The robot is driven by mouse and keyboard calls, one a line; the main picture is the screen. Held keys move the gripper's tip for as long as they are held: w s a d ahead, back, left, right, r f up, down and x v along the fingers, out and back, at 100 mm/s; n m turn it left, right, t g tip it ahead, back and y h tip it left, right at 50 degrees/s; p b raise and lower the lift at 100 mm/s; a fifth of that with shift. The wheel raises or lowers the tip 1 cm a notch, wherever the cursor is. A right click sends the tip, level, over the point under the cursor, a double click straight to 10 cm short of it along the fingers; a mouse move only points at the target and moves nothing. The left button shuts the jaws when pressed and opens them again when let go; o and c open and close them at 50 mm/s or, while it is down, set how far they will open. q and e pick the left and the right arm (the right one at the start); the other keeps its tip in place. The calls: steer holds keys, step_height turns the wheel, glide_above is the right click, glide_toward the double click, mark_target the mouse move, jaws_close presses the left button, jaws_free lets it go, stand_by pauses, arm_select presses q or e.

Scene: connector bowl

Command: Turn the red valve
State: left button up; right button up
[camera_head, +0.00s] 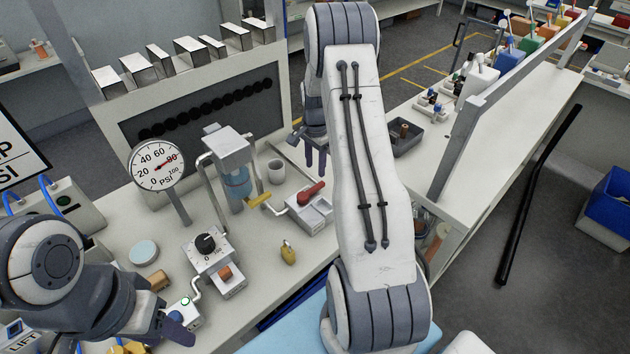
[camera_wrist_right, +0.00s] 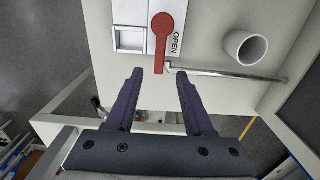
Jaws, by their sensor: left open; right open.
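The red valve (camera_head: 312,189) is a lever handle on a small white box (camera_head: 310,211) on the bench, right of the blue-liquid apparatus. In the right wrist view the red lever (camera_wrist_right: 161,40) points down toward the gripper, beside the label OPEN. My right gripper (camera_wrist_right: 158,88) is open, its two dark fingers either side of the lever's lower end with gaps; I see no contact. In the head view the right gripper (camera_head: 318,158) shows behind and above the valve, partly hidden by my arm. My left gripper (camera_head: 180,325) is at the lower left, away from the valve.
A pressure gauge (camera_head: 157,166) reads near 80. A black-knob box (camera_head: 207,246), a yellow padlock (camera_head: 288,252) and a white cup (camera_head: 275,170) stand nearby. A metal pipe (camera_wrist_right: 230,74) runs beside the valve. A grey tray (camera_head: 407,140) sits farther right.

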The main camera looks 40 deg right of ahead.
mark_target(315, 187)
step_height(315, 187, down, 7)
steer(key=shift+p, duration=1.25)
steer(key=shift+f, duration=0.65)
jaws_close()
